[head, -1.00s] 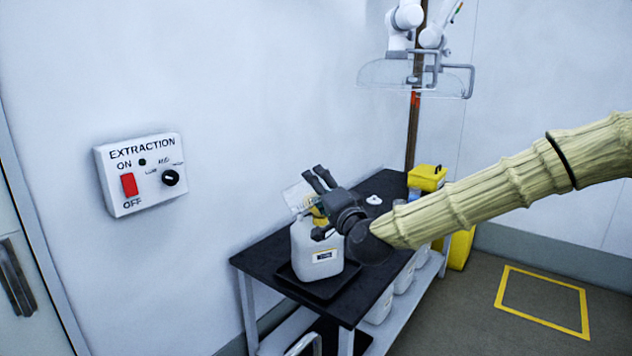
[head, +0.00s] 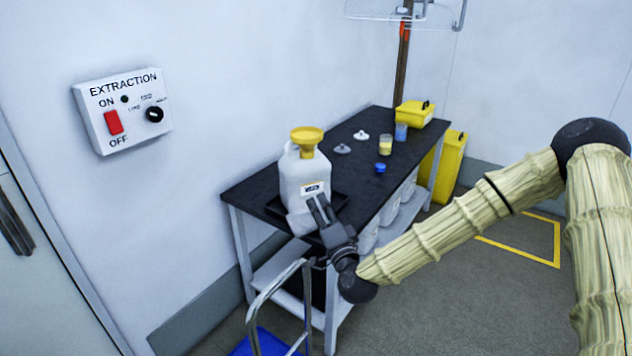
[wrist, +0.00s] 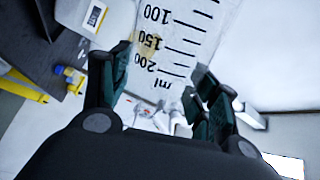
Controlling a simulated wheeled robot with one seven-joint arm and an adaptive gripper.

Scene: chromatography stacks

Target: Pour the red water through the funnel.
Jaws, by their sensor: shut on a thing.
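A white jug (head: 302,178) stands on a black tray (head: 338,203) at the near end of the black bench, with a yellow funnel (head: 306,138) upright in its neck. My gripper (head: 318,207) is low in front of the jug, below the funnel. In the wrist view my gripper (wrist: 165,80) is shut on a clear beaker (wrist: 185,28) with ml marks. In the head view the beaker (head: 299,223) shows faintly, partly hidden by the fingers. I see no red water in any view; the beaker looks clear, with a yellowish patch showing through it.
On the black bench (head: 375,185) are a beaker of yellow liquid (head: 385,146), a blue-tinted beaker (head: 401,132), a blue cap (head: 380,168), white lids (head: 342,149) and a yellow box (head: 414,114). A metal-railed step (head: 270,297) stands near my gripper. An extraction switch (head: 123,112) is on the wall.

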